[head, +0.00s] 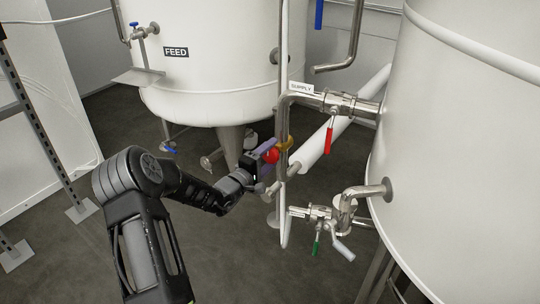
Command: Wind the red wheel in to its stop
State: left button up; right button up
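The red wheel (271,156) shows as a small red patch at the middle of the head view, beside a yellow-orange part (285,144) on the vertical steel pipe. My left gripper (267,165) is at the wheel, reaching in from the left. Its purple-grey upper finger passes just above the red patch, and a lower part shows below it. The gripper hides much of the wheel. I cannot tell whether the fingers touch the wheel or are closed on it. My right gripper is not in view.
A white tank labelled FEED (215,75) stands behind, and a large white tank (470,150) fills the right. A red-handled valve (328,140) sits on the SUPPLY pipe. Green-handled (316,247) and white-handled (343,250) valves are lower. Dark floor is open at lower centre.

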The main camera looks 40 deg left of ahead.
pick_arm(q)
jog(key=c, duration=1)
